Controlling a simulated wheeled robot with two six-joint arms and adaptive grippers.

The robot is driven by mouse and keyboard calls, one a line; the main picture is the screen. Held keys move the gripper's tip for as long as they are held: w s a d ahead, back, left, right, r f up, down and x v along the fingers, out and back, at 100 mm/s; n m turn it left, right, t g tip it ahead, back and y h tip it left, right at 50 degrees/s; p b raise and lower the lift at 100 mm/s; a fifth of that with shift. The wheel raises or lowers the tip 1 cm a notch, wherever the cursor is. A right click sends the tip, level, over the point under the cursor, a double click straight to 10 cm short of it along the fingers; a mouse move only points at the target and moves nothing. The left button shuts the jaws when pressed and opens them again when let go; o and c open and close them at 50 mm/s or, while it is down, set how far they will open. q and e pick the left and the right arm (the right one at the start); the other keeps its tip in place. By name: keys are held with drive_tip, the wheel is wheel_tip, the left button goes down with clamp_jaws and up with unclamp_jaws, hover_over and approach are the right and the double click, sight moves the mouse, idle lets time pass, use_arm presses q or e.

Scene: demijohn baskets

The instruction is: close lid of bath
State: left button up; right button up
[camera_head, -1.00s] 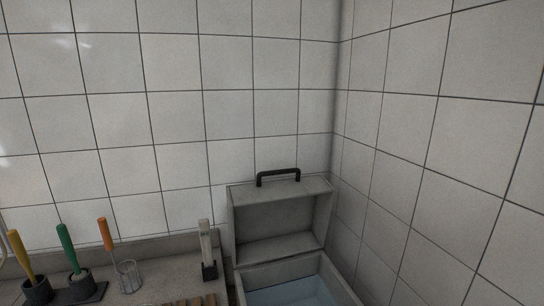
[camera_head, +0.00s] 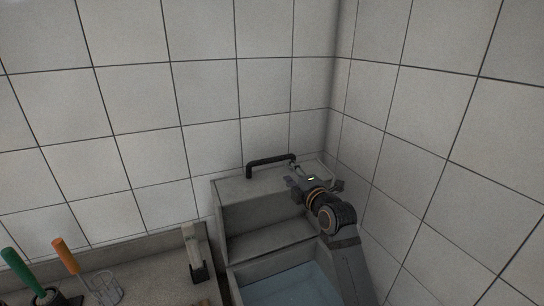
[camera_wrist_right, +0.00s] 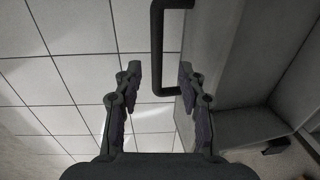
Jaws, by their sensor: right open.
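The bath (camera_head: 232,286) is a grey box with blue water in it, at the bottom of the head view. Its lid (camera_head: 235,190) stands raised and open at the back, with a black bar handle (camera_head: 270,160) on its upper edge. My right gripper (camera_head: 292,176) is at the lid's upper right, close to the handle. In the right wrist view my right gripper (camera_wrist_right: 157,78) is open, with the handle (camera_wrist_right: 157,50) ahead of and partly between the fingers. The lid (camera_wrist_right: 230,75) lies just right of the fingers. Contact cannot be told. My left gripper is out of view.
Tiled walls meet in a corner behind and right of the bath. On the counter (camera_head: 150,270) to the left stand a green-handled tool (camera_head: 18,266), an orange-handled tool (camera_head: 66,256), a wire basket (camera_head: 104,288) and a clear upright piece in a dark base (camera_head: 194,250).

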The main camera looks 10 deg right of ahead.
sight(278, 161)
drive_tip(key=shift+w+a+r+p, duration=0.1)
drive_tip(key=shift+w+r+p, duration=0.2)
drive_tip(key=shift+w+p, duration=0.25)
drive_tip(key=shift+w+a+r+p, duration=0.1)
drive_tip(key=shift+w+r+p, duration=0.15)
drive_tip(key=shift+w+p, duration=0.25)
drive_tip(key=p+x, duration=0.1)
drive_tip(key=x, duration=0.3)
drive_tip(key=shift+w+a+f+p, duration=0.1)
drive_tip(key=shift+w+f+p, duration=0.05)
drive_tip(key=shift+f+p, duration=0.15)
drive_tip(key=shift+p+x, duration=0.45)
drive_tip(key=shift+x, duration=0.75)
drive_tip(key=shift+w+f, duration=0.15)
clamp_jaws()
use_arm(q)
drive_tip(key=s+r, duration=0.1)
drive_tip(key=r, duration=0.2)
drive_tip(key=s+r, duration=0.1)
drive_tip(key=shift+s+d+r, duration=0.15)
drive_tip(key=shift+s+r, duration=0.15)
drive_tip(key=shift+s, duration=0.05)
